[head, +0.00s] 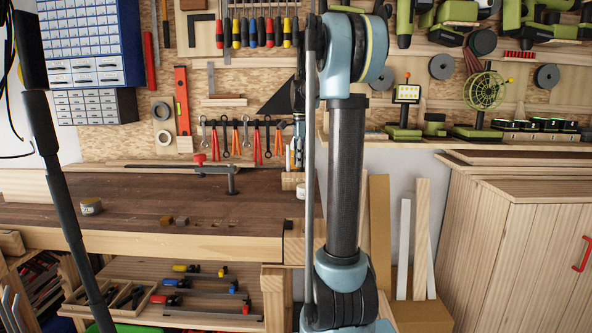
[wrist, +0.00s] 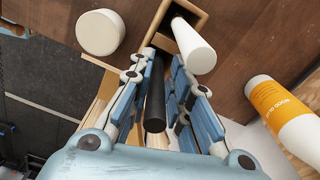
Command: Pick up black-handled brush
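The black handle (wrist: 155,100), a dark cylinder, stands up out of a wooden holder (wrist: 196,14) in the wrist view. Its lower end is hidden between my fingers and the holder. My gripper (wrist: 163,58) has its fingers on either side of the handle. The left finger is close to it, and a gap shows on the right, so the gripper looks open around the handle. A white cylinder (wrist: 195,46) stands in the holder beside it. In the head view the holder (head: 291,181) is at the bench's right end, and my arm largely hides the gripper.
A white round object (wrist: 100,31) lies left of the holder. An orange-and-white bottle (wrist: 284,115) is close on the right. The wooden bench (head: 130,195) has a small tin (head: 91,206) and a clamp-like tool (head: 231,180). Tools hang on the wall behind.

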